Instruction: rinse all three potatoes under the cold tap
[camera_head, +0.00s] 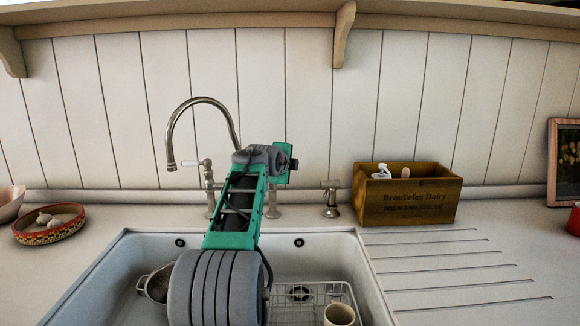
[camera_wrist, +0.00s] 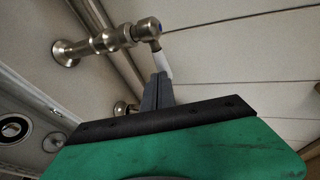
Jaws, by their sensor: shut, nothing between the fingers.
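The steel gooseneck tap (camera_head: 205,101) stands behind the sink, with no water visible at its spout. One white lever (camera_head: 190,163) shows left of its base; my arm hides part of the right side. In the wrist view, a metal tap valve (camera_wrist: 105,41) has a blue-marked end and a white lever (camera_wrist: 163,62). My gripper (camera_wrist: 159,77) is shut and empty, its fingertips close beside that lever's end; I cannot tell if they touch. A metal colander (camera_head: 157,284) sits in the sink's left part, partly hidden by my arm. I can make out no potatoes.
The sink (camera_head: 340,262) also holds a wire rack (camera_head: 290,311) and a cream mug (camera_head: 340,315). A wooden crate (camera_head: 407,197) with bottles stands right of it, above a grooved drainboard (camera_head: 450,265). A patterned bowl (camera_head: 50,224) with garlic is at the left.

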